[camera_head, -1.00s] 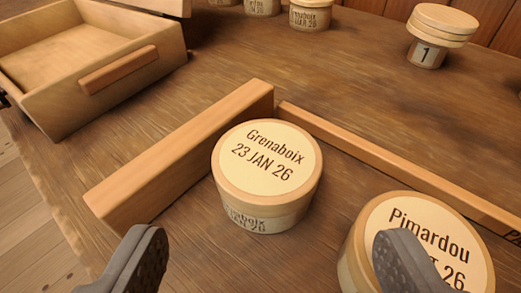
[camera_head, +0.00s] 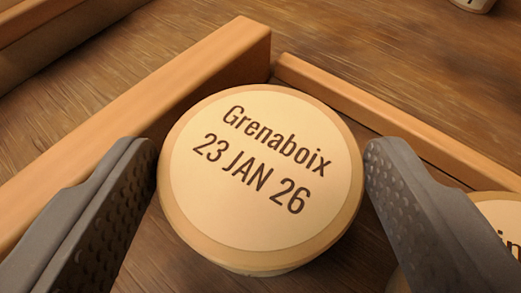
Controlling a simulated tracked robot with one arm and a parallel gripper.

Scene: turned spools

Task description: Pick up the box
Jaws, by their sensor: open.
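A round wooden box (camera_head: 262,175) with a cream label reading "Grenaboix 23 JAN 26" stands upright on the table, in the corner of a wooden frame. My gripper (camera_head: 262,160) is open, with one dark grey textured finger on each side of the box. The fingertips look very close to the lid's edge; I cannot tell whether they touch it. Most of the box's side wall is hidden under the lid from this view.
A thick wooden rail (camera_head: 150,120) runs along the left of the box and a thinner rail (camera_head: 400,120) runs behind it. A second round box (camera_head: 500,225) is partly in view at the right, close to my right finger. Another container (camera_head: 473,4) shows at the top right.

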